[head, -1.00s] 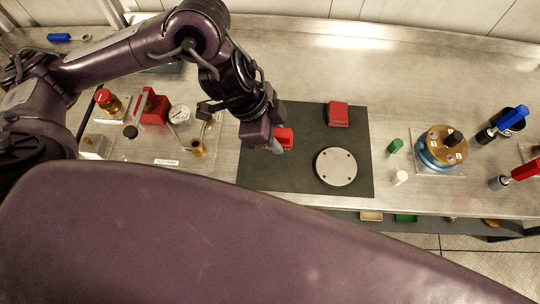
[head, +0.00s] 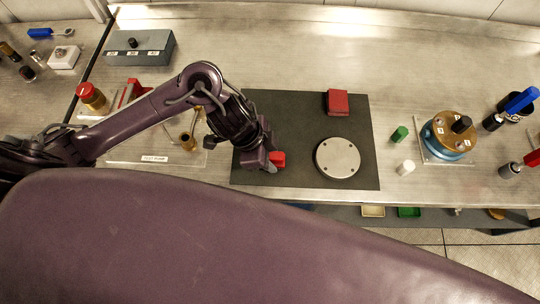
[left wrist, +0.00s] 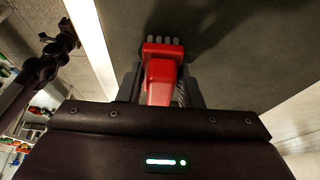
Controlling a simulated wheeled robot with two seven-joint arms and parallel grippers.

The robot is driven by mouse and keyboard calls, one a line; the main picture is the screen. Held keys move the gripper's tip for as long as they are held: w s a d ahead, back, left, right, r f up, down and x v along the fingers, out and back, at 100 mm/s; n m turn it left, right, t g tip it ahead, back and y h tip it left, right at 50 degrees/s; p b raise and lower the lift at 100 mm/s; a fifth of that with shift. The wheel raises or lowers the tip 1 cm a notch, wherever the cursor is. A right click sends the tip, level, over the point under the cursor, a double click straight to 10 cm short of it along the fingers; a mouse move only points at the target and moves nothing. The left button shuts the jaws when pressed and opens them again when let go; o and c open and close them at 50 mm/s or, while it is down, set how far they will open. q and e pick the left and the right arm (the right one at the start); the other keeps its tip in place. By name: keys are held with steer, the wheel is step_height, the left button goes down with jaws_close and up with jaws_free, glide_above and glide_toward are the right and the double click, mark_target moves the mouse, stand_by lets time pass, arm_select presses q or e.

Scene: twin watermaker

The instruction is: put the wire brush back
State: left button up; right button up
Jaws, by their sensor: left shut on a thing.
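My left gripper (head: 270,162) is shut on the wire brush (head: 278,158), low over the left front part of the dark mat (head: 300,120). In the left wrist view the brush (left wrist: 160,72) has a red body with grey bristle ends pointing away from the gripper, and it sits between the fingers. I cannot tell whether it touches the mat. A dark jointed arm part shows at the left of the wrist view, perhaps my right arm with its gripper (left wrist: 62,35); its jaws are unclear. The head view does not show the right gripper.
On the mat are a round metal plate (head: 337,158) and a red block (head: 337,102). To the right stand green (head: 399,134) and white (head: 405,168) small pieces and a brass-topped blue device (head: 449,135). A grey box (head: 139,48) stands back left. The mat's middle is clear.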

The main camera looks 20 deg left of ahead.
steer(key=shift+d, duration=0.3)
steer(key=shift+d, duration=0.1)
arm_select(q)
steer(key=shift+f, duration=0.15)
steer(key=o, duration=0.9)
steer(key=shift+o, duration=0.2)
arm_select(e)
steer(key=shift+d+f, duration=0.1)
arm_select(q)
steer(key=shift+r, duration=0.4)
steer(key=p+v, duration=0.2)
steer(key=v, duration=0.9)
steer(key=shift+r, duration=0.3)
arm_select(e)
steer(key=shift+a+r, duration=0.15)
steer(key=shift+r, duration=0.4)
steer(key=shift+a+r, duration=0.15)
steer(key=shift+r, duration=0.35)
